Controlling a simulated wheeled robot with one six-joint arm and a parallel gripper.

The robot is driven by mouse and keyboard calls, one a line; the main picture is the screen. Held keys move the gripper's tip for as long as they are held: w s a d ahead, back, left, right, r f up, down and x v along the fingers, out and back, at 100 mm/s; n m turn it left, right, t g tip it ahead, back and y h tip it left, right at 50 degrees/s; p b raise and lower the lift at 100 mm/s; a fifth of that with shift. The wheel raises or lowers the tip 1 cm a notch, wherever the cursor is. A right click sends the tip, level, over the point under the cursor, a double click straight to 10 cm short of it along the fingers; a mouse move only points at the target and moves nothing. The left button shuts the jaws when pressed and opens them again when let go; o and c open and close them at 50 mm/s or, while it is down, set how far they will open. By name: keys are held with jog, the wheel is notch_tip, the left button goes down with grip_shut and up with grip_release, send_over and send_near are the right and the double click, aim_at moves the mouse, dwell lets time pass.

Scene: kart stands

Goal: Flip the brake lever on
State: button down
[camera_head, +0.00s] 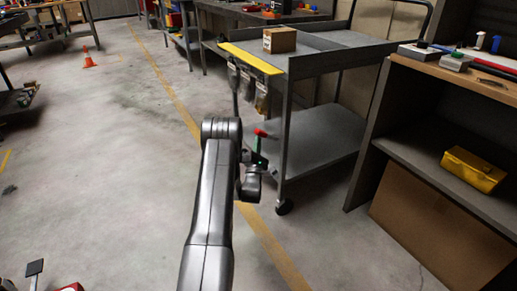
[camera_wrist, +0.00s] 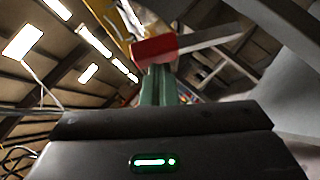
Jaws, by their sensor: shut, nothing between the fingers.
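The brake lever (camera_head: 261,132) has a red end and shows beside the near leg of the grey cart (camera_head: 345,58). In the wrist view the lever's red grip (camera_wrist: 155,48) and its pale grey bar run off to the upper right. My gripper (camera_head: 257,148), with green fingers, is just below the red end. In the wrist view its fingers (camera_wrist: 158,84) are together and empty, with their tips right at the underside of the red grip. I cannot tell whether they touch it. The lever's mount is hidden.
A cardboard box (camera_head: 280,40) stands on the cart's top shelf, and pouches hang below its yellow edge. A workbench with a yellow case (camera_head: 473,169) is at the right.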

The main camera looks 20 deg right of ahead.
aim_at(261, 135)
jog(key=shift+d+r+m+g+h, duration=0.15)
jog(key=shift+d+r+m+g, duration=0.2)
jog(key=shift+r+m+g, duration=0.45)
jog(key=shift+d+r+m+g+h, duration=0.15)
jog(key=shift+d+r+m+g, duration=0.25)
jog(key=shift+r+m, duration=0.55)
